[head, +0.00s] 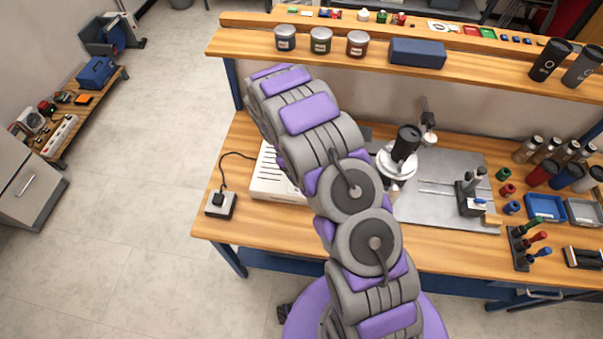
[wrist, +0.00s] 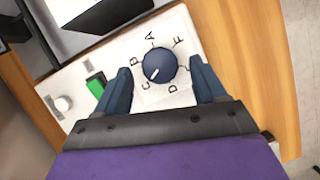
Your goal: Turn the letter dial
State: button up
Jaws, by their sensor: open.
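The letter dial (wrist: 160,68) is a round dark-blue knob on a white panel (wrist: 75,78) in the wrist view. The letters A, B, C, D and F show around it. Its white mark points to the lower left, towards C. My gripper (wrist: 161,66) is open, with one blue finger on each side of the knob. I cannot tell whether the fingers touch it. The right finger may hide a letter. In the head view, my arm hides the dial and my gripper.
A white vented box (head: 268,181) stands on the wooden bench (head: 240,135). A small grey box (head: 221,204) with a cable lies near the bench's left end. A shelf (head: 245,43) runs above.

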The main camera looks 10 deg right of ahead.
jog(key=v, duration=1.5)
jog(key=shift+a+r+p, duration=0.2)
jog(key=shift+r+p, duration=0.1)
jog(key=shift+p, duration=0.1)
jog(key=shift+w, duration=0.1)
notch_tip(320, 180, up, 7)
jog(key=p, duration=0.3)
